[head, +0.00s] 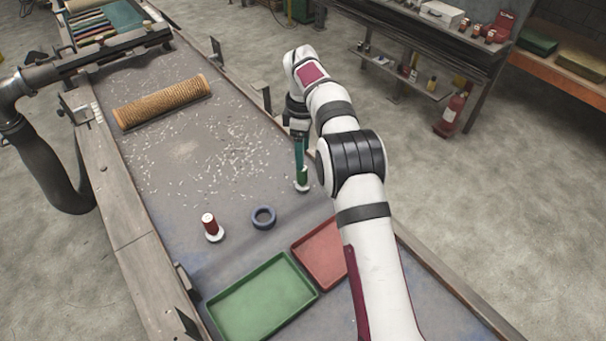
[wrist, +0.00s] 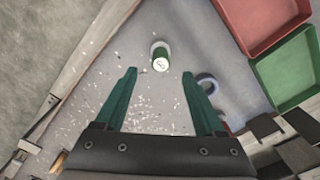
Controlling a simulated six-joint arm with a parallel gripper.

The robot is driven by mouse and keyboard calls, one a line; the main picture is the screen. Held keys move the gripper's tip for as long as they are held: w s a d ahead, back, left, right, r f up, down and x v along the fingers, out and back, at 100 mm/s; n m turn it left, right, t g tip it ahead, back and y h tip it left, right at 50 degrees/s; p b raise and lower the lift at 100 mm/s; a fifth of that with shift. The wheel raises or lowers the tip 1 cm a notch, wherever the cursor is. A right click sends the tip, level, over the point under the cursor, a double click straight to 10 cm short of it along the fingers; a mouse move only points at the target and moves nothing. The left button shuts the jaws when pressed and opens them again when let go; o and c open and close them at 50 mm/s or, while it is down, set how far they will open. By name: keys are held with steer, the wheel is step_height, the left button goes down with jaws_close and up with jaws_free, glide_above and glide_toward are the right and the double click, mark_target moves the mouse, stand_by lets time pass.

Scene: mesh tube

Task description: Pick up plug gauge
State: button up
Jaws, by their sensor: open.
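A green cylindrical gauge (head: 302,175) with a white base stands upright on the grey bench, close below my gripper (head: 300,163) in the head view. In the wrist view the green gauge (wrist: 160,58) shows its round marked top, just beyond the fingertips and roughly centred between them. My gripper (wrist: 159,74) has two teal fingers, spread apart with nothing between them. A similar red gauge (head: 209,222) on a white base stands upright further left in the head view.
A blue ring (head: 263,217) lies between the two gauges. A green tray (head: 262,300) and a red tray (head: 322,257) sit at the near end. A tan mesh tube (head: 162,102) lies at the far left, with pale chips scattered around. A raised bench edge runs close by the green gauge.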

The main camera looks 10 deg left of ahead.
mark_target(302, 177)
step_height(302, 177, down, 10)
steer(key=shift+f, duration=0.1)
jaws_close()
stand_by(0.4)
